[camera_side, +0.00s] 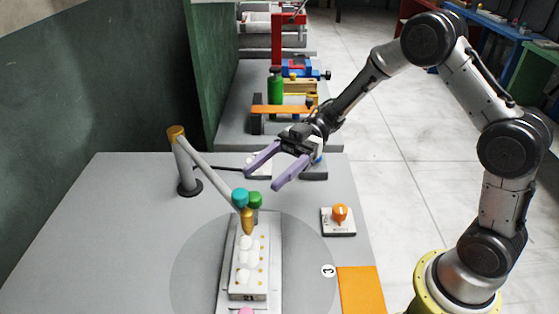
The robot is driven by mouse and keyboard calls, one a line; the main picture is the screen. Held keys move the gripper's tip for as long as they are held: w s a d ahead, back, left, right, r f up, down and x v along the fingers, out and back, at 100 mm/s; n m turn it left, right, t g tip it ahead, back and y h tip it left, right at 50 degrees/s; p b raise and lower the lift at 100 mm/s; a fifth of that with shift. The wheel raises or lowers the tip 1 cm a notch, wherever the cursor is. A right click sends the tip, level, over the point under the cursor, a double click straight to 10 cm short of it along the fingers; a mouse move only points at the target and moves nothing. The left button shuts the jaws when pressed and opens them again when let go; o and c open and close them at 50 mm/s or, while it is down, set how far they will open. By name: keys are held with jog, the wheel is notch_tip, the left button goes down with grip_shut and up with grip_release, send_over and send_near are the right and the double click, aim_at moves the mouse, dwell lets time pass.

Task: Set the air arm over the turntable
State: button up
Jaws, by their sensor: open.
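The air arm (208,165) is a grey bar running from the gold top of a post at the table's left back, down to the right. Its free end carries teal and green knobs (247,199) and a gold nozzle (247,222). The turntable (195,272) is a flat grey disc set in the table. The nozzle appears over the far end of the pale block on the disc; its height is hard to tell. My gripper (263,178) is open and empty, above and behind the knobs to the right, with purple fingers pointing left, apart from the air arm.
A pale block (246,262) with white domes and small yellow dots lies on the turntable. An orange knob on a white plate (339,220) and an orange pad (360,290) are at right. A green wall (100,105) stands left; a bench with coloured machines (290,85) lies behind.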

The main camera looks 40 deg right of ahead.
jog(key=d, duration=0.3)
jog(key=shift+w+d, duration=0.25)
jog(key=shift+w, duration=0.05)
